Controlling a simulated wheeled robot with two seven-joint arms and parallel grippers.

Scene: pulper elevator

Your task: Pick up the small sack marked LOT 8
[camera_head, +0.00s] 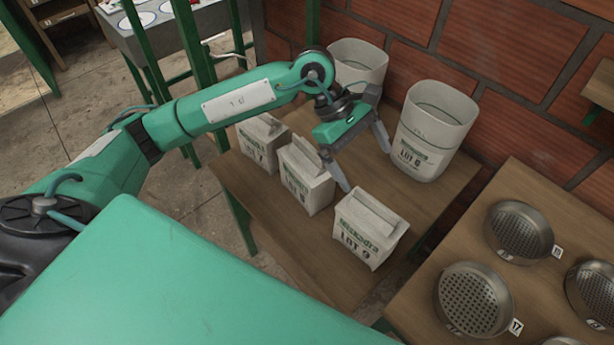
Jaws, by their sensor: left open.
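Three small white sacks stand in a slanting row on a wooden table. The middle one (306,178) has a label that seems to read LOT 8, though the digit is small. The LOT 7 sack (260,145) is behind it to the left, and the LOT 9 sack (370,230) is in front to the right. My left gripper (366,168) is open and empty, its fingers pointing down, just right of the middle sack. One fingertip shows close to that sack's right side; I cannot tell whether it touches. My right gripper is not in view.
Two larger open sacks stand behind by the brick wall: one marked LOT 6 (432,130) and another (357,68) partly behind my arm. A second table (520,180) at the right holds several round metal sieves. Green posts (194,45) rise at the left behind my arm.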

